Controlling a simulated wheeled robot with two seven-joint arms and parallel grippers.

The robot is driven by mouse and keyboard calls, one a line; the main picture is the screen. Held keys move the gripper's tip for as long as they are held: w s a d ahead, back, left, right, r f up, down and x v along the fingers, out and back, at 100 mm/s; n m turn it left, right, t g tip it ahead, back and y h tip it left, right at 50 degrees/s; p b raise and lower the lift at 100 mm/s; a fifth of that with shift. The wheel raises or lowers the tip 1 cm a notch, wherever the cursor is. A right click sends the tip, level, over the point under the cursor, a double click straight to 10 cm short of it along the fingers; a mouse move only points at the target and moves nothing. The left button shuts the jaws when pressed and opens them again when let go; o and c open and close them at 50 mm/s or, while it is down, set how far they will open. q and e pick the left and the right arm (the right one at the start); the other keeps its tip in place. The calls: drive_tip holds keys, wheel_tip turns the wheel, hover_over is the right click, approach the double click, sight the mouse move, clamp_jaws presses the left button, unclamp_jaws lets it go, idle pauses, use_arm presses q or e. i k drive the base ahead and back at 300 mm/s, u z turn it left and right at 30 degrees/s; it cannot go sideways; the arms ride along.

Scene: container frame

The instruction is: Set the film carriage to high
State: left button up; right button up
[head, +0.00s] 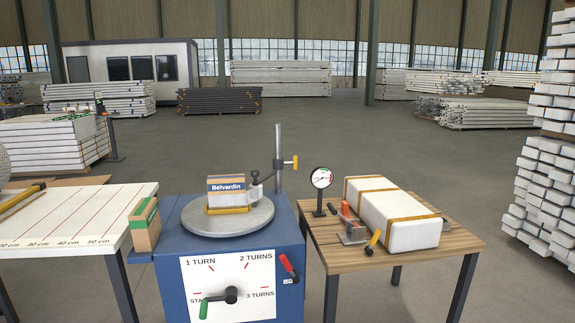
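A grey upright post (279,140) stands at the back of the blue machine (172,245). The film carriage (278,164) appears to be the dark block on this post, below its top, with a yellow handle (295,162) sticking out to the right. A dark arm with a small grey part (255,188) sits to its left, beside a box marked Belvardin (226,188). The box stands on the round grey turntable (213,219). No height markings are readable on the post. Neither of my grippers is in view.
The machine's front dial (231,295) has a green-tipped pointer at the start mark; a red lever (288,268) sits beside it. A wooden table (440,255) at right holds a strapped white block (400,222), a gauge (321,178) and tools. A white ruled table (80,215) stands left.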

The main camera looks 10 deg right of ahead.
sight(278, 164)
drive_tip(key=z, duration=0.7)
drive_tip(key=i, duration=1.05)
drive_tip(key=u, duration=0.5)
drive_tip(key=i, duration=0.7)
drive_tip(key=u, duration=0.7)
